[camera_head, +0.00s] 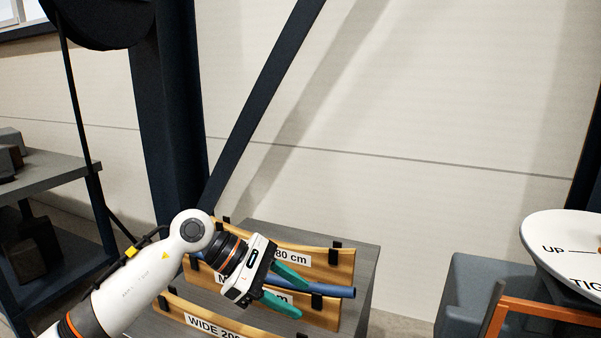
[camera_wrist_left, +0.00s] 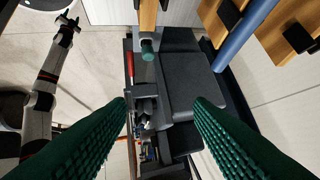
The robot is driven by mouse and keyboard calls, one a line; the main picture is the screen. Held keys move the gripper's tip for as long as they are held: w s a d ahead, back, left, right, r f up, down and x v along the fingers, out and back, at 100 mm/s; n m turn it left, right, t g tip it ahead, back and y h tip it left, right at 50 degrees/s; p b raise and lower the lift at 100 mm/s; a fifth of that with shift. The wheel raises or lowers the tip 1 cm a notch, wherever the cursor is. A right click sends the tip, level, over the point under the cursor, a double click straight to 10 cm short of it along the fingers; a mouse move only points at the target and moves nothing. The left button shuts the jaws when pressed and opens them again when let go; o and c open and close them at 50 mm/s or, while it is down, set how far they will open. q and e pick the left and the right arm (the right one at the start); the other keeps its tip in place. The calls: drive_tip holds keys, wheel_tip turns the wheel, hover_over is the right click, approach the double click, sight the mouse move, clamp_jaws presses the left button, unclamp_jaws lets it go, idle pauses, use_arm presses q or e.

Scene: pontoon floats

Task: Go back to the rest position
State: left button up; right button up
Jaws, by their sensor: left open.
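My left arm comes in from the left in the head view. Its gripper (camera_head: 303,300) has two green fingers spread apart, in front of wooden boards with black clips. In the left wrist view the same gripper (camera_wrist_left: 160,120) is open, with nothing held between its fingers. A blue tube (camera_head: 335,291) lies along the boards, just beyond the fingers in the head view. In the wrist view the tube (camera_wrist_left: 243,35) is at the upper right, outside the finger gap. A white and black arm, seemingly my right one, shows at the left there; its small dark end (camera_wrist_left: 68,22) is unclear.
The labelled wooden boards (camera_head: 345,262) stand on a grey block (camera_head: 362,285) close to my left gripper. A grey shelf (camera_head: 50,175) is at the left. A white round sign (camera_head: 560,235) and an orange bar (camera_head: 545,311) are at the right. A dark diagonal brace (camera_head: 265,90) rises behind.

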use_arm(q)
drive_tip(key=s+d+r+n+t+h, duration=0.1)
drive_tip(key=s+d+r+n+h, duration=0.25)
drive_tip(key=d+n+h, duration=0.35)
drive_tip(key=w+a+f+n+t+y, duration=0.2)
drive_tip(key=a+n+t+y, duration=0.55)
drive_tip(key=n, duration=0.85)
drive_tip(key=w+a+f+n+t+y, duration=0.2)
drive_tip(key=a+f+n+t+y, duration=0.15)
drive_tip(key=a+n+t, duration=0.85)
drive_tip(key=s+a+f+n+g+y, duration=0.3)
drive_tip(key=f+n+y, duration=0.3)
drive_tip(key=f+n, duration=0.55)
drive_tip(key=s+a+f+n+g, duration=0.2)
drive_tip(key=s+f+n+g, duration=0.2)
drive_tip(key=s+f+g, duration=0.55)
drive_tip(key=s+a+f+n+g, duration=0.1)
drive_tip(key=s+f+n+g, duration=0.35)
drive_tip(key=s, duration=1.05)
wheel_tip(320, 180, down, 28)
drive_tip(key=s, duration=0.2)
drive_tip(key=s+a+f+g, duration=0.1)
drive_tip(key=s+a+f, duration=0.2)
drive_tip(key=s+f, duration=1.1)
drive_tip(key=shift+s+f+g+y, duration=0.35)
drive_tip(key=shift+s+y, duration=0.05)
drive_tip(key=shift+s, duration=0.35)
